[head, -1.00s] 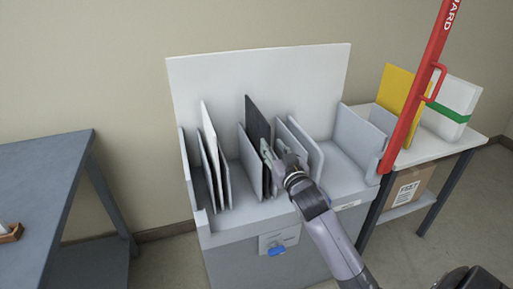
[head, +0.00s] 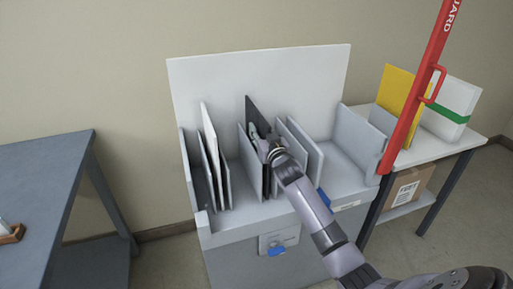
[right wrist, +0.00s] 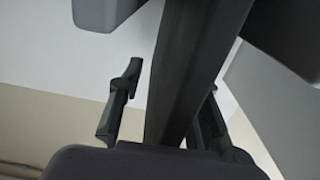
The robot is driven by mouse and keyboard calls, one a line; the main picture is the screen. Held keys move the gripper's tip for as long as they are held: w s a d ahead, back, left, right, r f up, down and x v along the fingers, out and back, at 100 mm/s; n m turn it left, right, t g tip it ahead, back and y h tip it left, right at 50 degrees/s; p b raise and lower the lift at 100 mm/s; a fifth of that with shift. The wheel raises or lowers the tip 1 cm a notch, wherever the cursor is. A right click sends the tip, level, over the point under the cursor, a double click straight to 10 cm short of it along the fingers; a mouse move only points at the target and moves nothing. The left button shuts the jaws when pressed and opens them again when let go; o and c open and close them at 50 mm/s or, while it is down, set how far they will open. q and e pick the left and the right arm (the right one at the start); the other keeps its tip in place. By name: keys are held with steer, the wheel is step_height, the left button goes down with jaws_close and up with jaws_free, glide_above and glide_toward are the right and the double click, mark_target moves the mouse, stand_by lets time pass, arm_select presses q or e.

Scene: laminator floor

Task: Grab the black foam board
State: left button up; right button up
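The black foam board (head: 254,106) stands upright in a slot of the grey rack (head: 345,187), between grey dividers. My right gripper (head: 259,140) reaches in from the front right and is at the board's front edge. In the right wrist view the black board (right wrist: 195,65) runs up between the two fingers of the right gripper (right wrist: 165,105). A gap shows between the left finger and the board. The right finger is close to the board and partly hidden behind it, so contact there is unclear. The left gripper is not in view.
A white board (head: 210,140) stands among grey dividers to the left in the rack. A grey divider (head: 305,150) stands close right of my wrist. A red bar (head: 420,85) rises at the right, before a side table with a yellow board (head: 397,92). A blue-grey table (head: 50,170) is left.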

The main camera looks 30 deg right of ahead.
steer(key=shift+c, duration=0.6)
jaws_close()
